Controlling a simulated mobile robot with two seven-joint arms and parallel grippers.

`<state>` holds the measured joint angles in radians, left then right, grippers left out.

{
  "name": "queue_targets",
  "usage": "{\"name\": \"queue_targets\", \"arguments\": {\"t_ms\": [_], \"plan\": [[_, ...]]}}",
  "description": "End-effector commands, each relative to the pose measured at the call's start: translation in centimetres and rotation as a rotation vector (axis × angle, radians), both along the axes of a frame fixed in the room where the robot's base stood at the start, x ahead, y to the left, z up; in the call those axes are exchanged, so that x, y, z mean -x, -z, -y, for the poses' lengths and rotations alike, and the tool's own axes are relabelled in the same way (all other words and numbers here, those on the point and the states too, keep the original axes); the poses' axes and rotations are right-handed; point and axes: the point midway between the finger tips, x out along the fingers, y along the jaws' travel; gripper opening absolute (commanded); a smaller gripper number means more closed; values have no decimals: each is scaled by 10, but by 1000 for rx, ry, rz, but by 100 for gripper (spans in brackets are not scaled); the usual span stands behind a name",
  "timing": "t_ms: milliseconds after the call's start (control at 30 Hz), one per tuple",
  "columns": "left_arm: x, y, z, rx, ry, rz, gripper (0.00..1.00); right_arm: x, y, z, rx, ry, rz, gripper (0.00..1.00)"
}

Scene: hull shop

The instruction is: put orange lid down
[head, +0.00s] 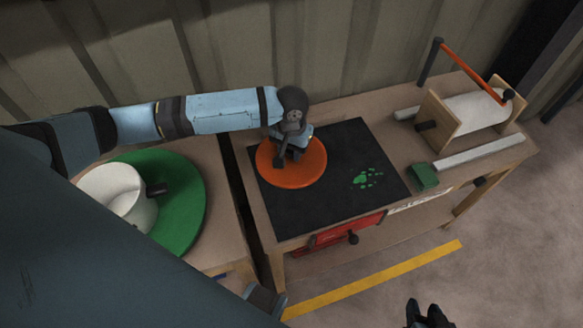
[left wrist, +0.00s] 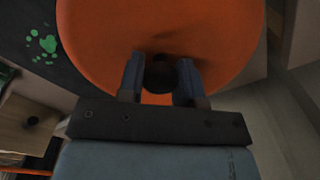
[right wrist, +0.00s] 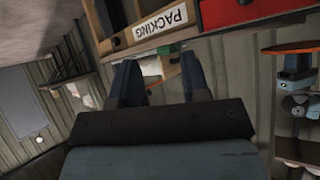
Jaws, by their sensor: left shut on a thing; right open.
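The orange lid (head: 308,172) is a round disc with a dark knob (left wrist: 159,80). My left gripper (head: 287,160) is shut on that knob from above; the left wrist view shows both fingers on either side of it. In the head view the lid overlaps the left part of the black mat (head: 310,210) on the workbench. I cannot tell whether it touches the mat or hangs just above it. In the right wrist view the lid (right wrist: 290,49) shows edge-on. My right gripper (head: 428,315) is open and empty, low in front of the bench.
Green splotches mark the mat's right half, which is otherwise clear. A green block (head: 423,177) and a wooden cranked device (head: 470,110) stand to the right. A red drawer (head: 345,232) is below. On the left table, a white pot (head: 112,195) sits at a green disc (head: 190,205).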

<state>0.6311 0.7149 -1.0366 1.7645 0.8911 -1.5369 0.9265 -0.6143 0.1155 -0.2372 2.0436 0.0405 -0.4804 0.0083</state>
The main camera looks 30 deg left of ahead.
Motion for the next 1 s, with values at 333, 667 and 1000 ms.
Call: {"name": "queue_targets", "arguments": {"t_ms": [333, 667, 1000], "plan": [[0, 41, 0, 0, 0, 0, 9, -10, -4, 2, -1, 6, 23, 43], [0, 79, 0, 0, 1, 2, 9, -11, -2, 4, 9, -2, 34, 43], [0, 81, 0, 0, 0, 1, 35, -4, 0, 3, 9, -6, 19, 43]]}}
